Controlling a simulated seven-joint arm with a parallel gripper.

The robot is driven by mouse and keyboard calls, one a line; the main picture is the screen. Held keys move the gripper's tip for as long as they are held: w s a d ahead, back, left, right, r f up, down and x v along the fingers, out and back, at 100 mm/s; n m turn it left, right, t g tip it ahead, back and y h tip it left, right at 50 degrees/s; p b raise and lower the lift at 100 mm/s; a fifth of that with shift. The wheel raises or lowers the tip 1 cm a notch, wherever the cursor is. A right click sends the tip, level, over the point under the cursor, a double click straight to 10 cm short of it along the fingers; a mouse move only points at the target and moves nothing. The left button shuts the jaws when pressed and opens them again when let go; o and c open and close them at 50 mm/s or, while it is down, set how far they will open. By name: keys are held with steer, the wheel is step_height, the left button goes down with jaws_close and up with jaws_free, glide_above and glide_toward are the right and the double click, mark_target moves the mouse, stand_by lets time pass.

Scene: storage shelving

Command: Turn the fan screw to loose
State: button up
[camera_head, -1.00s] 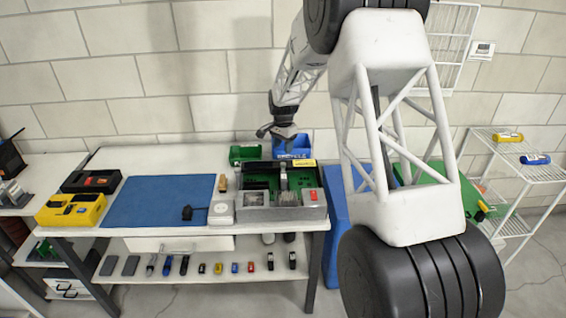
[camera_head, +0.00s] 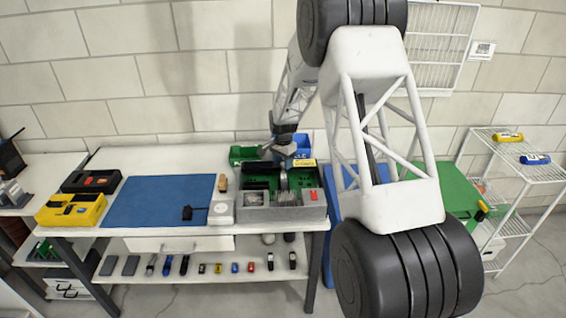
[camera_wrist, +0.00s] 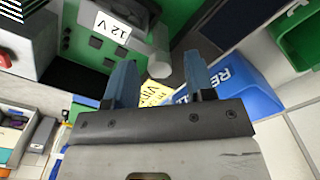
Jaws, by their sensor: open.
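The grey device with a green board (camera_head: 312,212) sits at the right end of the workbench. Its green panel (camera_wrist: 85,45), with a "12 V" label (camera_wrist: 113,27), shows in the wrist view. My gripper (camera_head: 281,155) is above the back of the device, pointing down. In the wrist view my gripper (camera_wrist: 160,78) is open, its two blue-grey fingers apart with nothing clasped between them. A small pale grey round knob (camera_wrist: 159,66) shows beyond and between the fingertips. I cannot tell whether it is the fan screw. My arm and gripper hide part of the device in the head view.
A blue bin (camera_wrist: 245,88) stands close beside the right finger, with a green bin (camera_wrist: 298,38) farther right. A yellow label (camera_wrist: 152,94) shows between the fingers. A blue mat (camera_head: 155,202) and yellow case (camera_head: 70,210) lie to the left.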

steer(key=shift+f, duration=0.1)
steer(key=shift+c, duration=0.3)
jaws_close()
